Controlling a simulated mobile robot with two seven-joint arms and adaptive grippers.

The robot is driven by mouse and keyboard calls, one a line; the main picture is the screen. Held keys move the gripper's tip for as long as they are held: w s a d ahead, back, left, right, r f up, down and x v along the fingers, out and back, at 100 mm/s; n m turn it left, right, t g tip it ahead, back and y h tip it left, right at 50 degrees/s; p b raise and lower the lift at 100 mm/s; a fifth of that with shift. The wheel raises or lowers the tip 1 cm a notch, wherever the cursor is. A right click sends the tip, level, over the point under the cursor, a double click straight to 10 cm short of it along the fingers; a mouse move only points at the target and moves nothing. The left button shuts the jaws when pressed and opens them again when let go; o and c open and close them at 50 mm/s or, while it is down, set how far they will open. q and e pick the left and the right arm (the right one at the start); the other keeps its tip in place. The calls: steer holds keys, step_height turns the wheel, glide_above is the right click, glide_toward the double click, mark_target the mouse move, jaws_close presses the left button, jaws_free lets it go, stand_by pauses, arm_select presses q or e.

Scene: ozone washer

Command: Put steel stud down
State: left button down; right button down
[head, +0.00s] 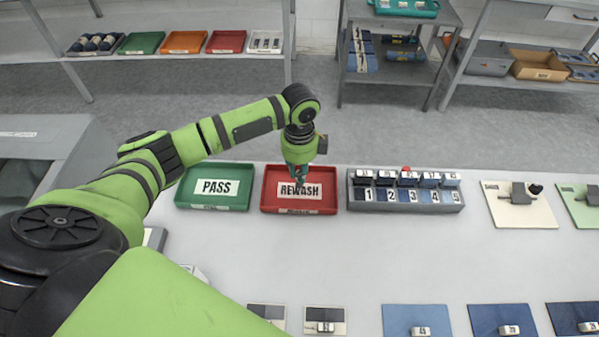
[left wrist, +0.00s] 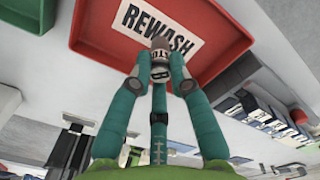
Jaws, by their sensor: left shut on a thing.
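My left gripper (head: 298,175) hangs over the red REWASH tray (head: 330,207) in the head view. In the left wrist view its teal fingers (left wrist: 160,78) are shut on a small grey steel stud (left wrist: 160,46), which has dark lettering on it. The stud is in front of the white REWASH label (left wrist: 132,17) inside the red tray (left wrist: 88,38). I cannot tell whether the stud touches the tray floor. In the head view the stud is mostly hidden by the gripper. My right gripper is not in view.
The green PASS tray (head: 245,172) stands just left of the red one. A grey numbered rack (head: 455,208) with several swatches stands to its right. Boards with clamps (head: 498,212) are farther right. Fabric swatches (head: 403,315) line the front. The white table's middle is clear.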

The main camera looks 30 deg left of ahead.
mark_target(299, 172)
arm_select(q)
step_height(299, 172, down, 2)
steer(key=shift+f, duration=0.25)
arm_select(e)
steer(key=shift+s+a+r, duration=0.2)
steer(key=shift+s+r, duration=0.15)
arm_select(q)
steer(key=c, duration=1.2)
jaws_free()
steer(key=shift+f, duration=0.15)
steer(key=shift+o, duration=0.2)
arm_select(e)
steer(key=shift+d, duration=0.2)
arm_select(q)
steer(key=shift+r, duration=0.2)
step_height(299, 172, up, 12)
steer(key=b, duration=0.1)
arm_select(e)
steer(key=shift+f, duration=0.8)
